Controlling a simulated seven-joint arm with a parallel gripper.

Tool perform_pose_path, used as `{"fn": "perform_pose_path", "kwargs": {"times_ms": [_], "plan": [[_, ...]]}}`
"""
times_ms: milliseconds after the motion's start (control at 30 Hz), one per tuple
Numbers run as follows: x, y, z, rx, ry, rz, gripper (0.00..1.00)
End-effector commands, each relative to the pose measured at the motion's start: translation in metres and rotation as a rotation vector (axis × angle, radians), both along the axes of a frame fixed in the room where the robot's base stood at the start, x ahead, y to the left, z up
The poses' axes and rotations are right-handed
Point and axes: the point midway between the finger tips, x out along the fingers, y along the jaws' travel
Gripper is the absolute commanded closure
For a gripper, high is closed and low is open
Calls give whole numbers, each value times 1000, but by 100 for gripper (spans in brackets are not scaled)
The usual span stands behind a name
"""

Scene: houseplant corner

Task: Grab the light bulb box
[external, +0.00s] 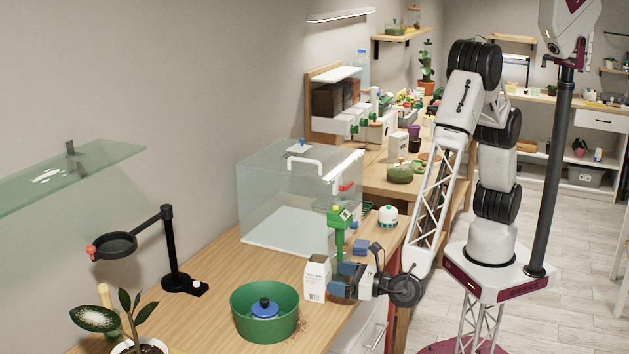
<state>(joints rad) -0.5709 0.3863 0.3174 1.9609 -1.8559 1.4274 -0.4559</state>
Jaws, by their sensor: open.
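The light bulb box (315,281) is a small white carton with a brown top and faint print. It stands upright on the wooden counter, right of a green bowl. My gripper (337,279) is open, with blue-grey fingers just to the right of the box at about its height. The fingers overlap the box's right edge in this view. I cannot tell whether they touch it or how far they reach around it.
A green bowl (264,318) with a blue knob inside stands left of the box. A glass tank (270,203) stands behind, with a green bottle-like object (340,228) beside my gripper. A black stand (172,255) and a potted plant (128,325) are at the left.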

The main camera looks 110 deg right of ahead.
Motion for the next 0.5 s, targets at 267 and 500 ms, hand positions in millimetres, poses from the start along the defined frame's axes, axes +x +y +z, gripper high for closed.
{"fn": "perform_pose_path", "kwargs": {"times_ms": [267, 500], "plan": [[9, -8, 0, 1, 1, -1, 4], [9, -8, 0, 1, 1, -1, 4]]}}
